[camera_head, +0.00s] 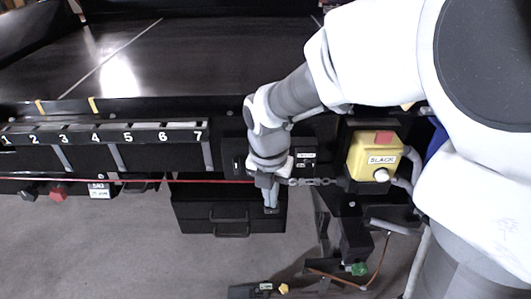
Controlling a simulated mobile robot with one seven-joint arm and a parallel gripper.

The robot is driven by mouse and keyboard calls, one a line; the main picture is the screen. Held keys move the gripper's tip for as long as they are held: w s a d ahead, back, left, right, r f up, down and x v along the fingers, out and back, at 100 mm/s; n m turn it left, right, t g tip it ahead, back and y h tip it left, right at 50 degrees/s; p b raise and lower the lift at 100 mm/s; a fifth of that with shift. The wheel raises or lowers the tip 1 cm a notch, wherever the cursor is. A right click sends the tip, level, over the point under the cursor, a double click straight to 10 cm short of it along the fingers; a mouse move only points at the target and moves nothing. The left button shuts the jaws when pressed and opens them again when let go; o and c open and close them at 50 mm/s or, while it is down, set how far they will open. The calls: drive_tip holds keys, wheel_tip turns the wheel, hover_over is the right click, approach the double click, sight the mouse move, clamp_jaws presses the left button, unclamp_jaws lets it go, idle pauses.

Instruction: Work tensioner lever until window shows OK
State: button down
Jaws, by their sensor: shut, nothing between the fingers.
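A yellow box (374,156) stands right of centre, and its white window (382,160) reads SLACK. It has a red patch on top and a round white knob (381,175) below the window. My gripper (271,209) points down left of the yellow box, in front of the black drawer unit. Its fingers are shut with nothing seen between them. A red cord (190,181) runs from the left to beside my gripper, and a grey chain (315,181) runs from there toward the yellow box. I cannot clearly make out the tensioner lever; my arm hides part of this area.
A dark conveyor belt (150,65) fills the back. A numbered strip (110,134) runs along its front. A grey bar (393,228) and a green part (360,269) are lower right. The left floor is clear.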

sight(270, 210)
wheel_tip(270, 210, down, 4)
drive_tip(key=shift+f+b, duration=0.15)
drive_tip(key=shift+b, duration=1.05)
drive_tip(key=shift+s+a+r+p, duration=0.1)
drive_tip(key=shift+s+r+p, duration=0.15)
drive_tip(key=shift+s+p, duration=0.05)
drive_tip(key=shift+s+a+r+p, duration=0.15)
drive_tip(key=shift+s+a+p, duration=0.1)
drive_tip(key=shift+s, duration=0.35)
drive_tip(key=shift+s+a+r+p, duration=0.15)
drive_tip(key=shift+s+a+p, duration=0.05)
drive_tip(key=shift+s, duration=0.35)
wheel_tip(270, 210, up, 17)
drive_tip(key=s+p, duration=0.1)
drive_tip(key=p, duration=0.1)
drive_tip(key=shift+s+a+r, duration=0.2)
drive_tip(key=shift+s+a, duration=0.1)
